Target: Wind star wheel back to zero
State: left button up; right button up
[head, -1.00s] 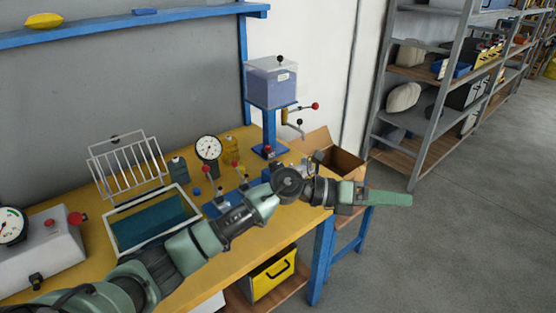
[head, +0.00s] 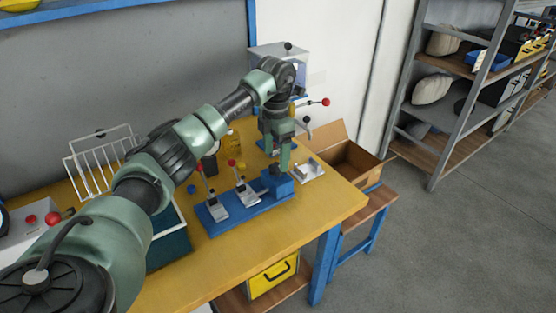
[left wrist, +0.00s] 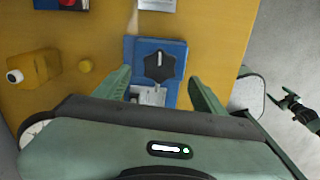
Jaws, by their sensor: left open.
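The star wheel, a black knob with a pale line across it (left wrist: 159,66), sits on a blue block at one end of the blue fixture (head: 245,210). In the head view my left gripper (head: 284,160) points down above that end and partly hides the knob. In the left wrist view the open fingers of my left gripper (left wrist: 159,76) stand on either side of the knob, with gaps; contact cannot be told. A small green and dark arm end (left wrist: 300,108), seemingly my right one, shows at the right edge; its jaws are unclear.
Red-knobbed clamps (head: 219,207) stand on the fixture left of the gripper. A pale metal part (head: 308,171) lies to its right, near an open cardboard box (head: 350,160). A wire rack (head: 95,168) stands at left. The front right of the yellow table (head: 325,205) is clear.

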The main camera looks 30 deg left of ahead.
aim_at(277, 167)
pick_arm(q)
jog(key=f, duration=0.3)
jog(key=shift+w, duration=0.3)
jog(key=shift+f, duration=0.4)
jog(key=shift+s, duration=0.1)
jog(key=shift+c, duration=0.2)
jog(key=c, duration=1.3)
